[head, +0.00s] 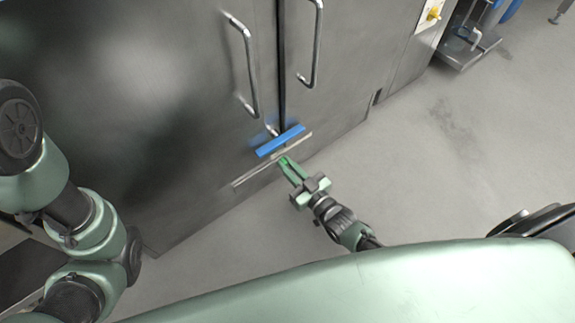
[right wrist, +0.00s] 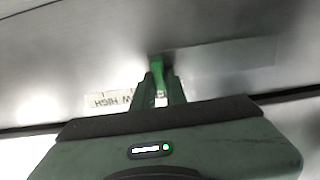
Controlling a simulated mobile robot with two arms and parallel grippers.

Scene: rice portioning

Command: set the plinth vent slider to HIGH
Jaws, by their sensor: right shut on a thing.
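The plinth vent strip (head: 252,176) runs along the bottom of the steel cabinet front. My right gripper (head: 284,160) reaches it with its fingertips. In the right wrist view, the fingers (right wrist: 160,88) are shut on a bright green slider knob (right wrist: 157,66), which stands out at the plinth. A white label (right wrist: 108,100) beside the fingers appears upside down, with HIGH at its left and part of LOW nearer the fingers. The fingers cover some of the label. My left arm shows at the left of the head view, but its gripper is not seen.
A blue bar (head: 280,140) sits just above the fingertips, against the cabinet front. The steel cabinet (head: 160,110) has long vertical door handles (head: 245,70). The grey floor (head: 400,170) to the right is clear. A low metal stand (head: 466,45) is at the far right.

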